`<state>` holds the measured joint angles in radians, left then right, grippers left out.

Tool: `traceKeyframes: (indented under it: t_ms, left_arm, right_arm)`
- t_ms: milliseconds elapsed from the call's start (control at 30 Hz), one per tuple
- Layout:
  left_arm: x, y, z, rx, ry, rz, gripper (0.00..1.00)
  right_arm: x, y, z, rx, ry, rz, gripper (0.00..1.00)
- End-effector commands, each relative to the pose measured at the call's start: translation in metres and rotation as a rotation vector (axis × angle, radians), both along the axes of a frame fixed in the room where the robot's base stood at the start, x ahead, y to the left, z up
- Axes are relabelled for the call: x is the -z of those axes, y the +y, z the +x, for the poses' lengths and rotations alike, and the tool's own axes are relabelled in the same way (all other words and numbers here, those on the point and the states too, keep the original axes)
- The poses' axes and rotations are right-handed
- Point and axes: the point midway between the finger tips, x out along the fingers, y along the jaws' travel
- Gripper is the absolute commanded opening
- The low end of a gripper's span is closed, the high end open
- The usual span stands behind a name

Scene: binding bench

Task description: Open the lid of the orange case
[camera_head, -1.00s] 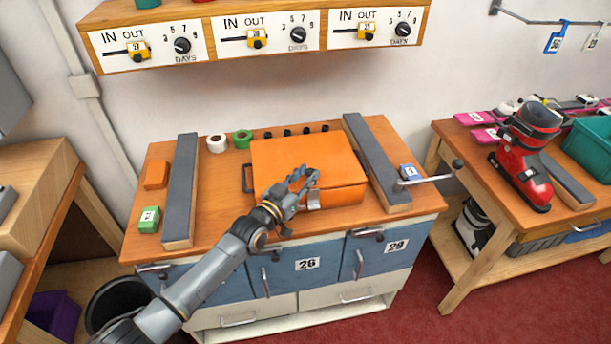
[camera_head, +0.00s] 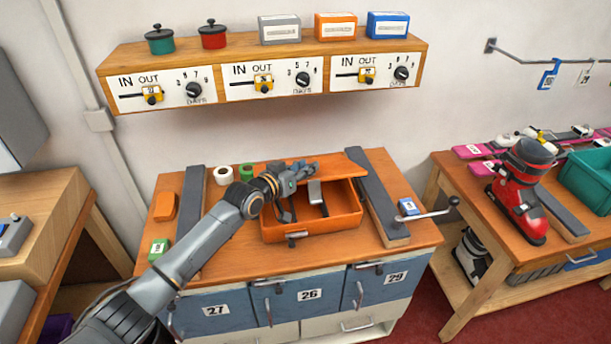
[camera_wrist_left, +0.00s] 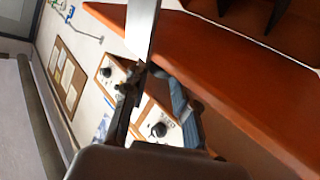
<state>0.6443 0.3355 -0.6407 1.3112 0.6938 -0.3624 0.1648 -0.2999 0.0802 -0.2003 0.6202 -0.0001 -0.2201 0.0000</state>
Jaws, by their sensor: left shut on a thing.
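The orange case (camera_head: 340,222) stands on the wooden bench with its lid (camera_head: 340,168) raised at the back, seen nearly edge-on in the head view. The open box shows a dark inside. A silver latch plate (camera_head: 316,192) hangs from the lid; it also shows in the wrist view (camera_wrist_left: 141,28), beside the orange lid (camera_wrist_left: 215,70). My left gripper (camera_head: 302,174) is at the lid's free edge, and its fingers (camera_wrist_left: 155,100) are closed around the lower end of the latch plate. The exact contact is partly hidden. My right gripper is not in view.
Grey-topped rails flank the case on the left (camera_head: 190,215) and right (camera_head: 378,190). A crank handle (camera_head: 435,212) sticks out at right. Tape rolls (camera_head: 224,175) lie behind. A shelf (camera_head: 265,55) with dials hangs above. A red boot (camera_head: 517,195) stands on the right bench.

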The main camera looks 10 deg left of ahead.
Motion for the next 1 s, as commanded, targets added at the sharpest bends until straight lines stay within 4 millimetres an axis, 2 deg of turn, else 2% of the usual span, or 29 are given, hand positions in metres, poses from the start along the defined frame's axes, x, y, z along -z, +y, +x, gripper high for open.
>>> traceKeyframes:
  t_ms: [33,533,567,633,667,1000]
  left_arm:
    - [-0.0081,0.0005,0.0032,0.0,-0.004,-0.004,0.0]
    - [-0.0097,0.0015,0.0057,0.0,0.014,-0.008,0.0]
    - [-0.0096,0.0015,0.0057,0.0,0.015,-0.01,0.33]
    - [-0.0091,0.0013,0.0055,0.001,0.016,-0.009,0.48]
    - [-0.0088,0.0013,0.0053,0.001,0.017,-0.01,0.5]
    - [-0.0062,0.0025,0.0026,0.001,0.023,-0.008,0.5]
  right_arm:
    - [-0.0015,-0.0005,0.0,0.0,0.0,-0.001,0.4]
    - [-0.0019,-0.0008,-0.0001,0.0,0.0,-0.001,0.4]
    - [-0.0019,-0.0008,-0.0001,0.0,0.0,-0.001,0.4]
    - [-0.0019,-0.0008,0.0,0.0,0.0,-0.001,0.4]
    - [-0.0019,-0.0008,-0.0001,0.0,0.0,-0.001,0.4]
    - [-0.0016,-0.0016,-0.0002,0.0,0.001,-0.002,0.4]
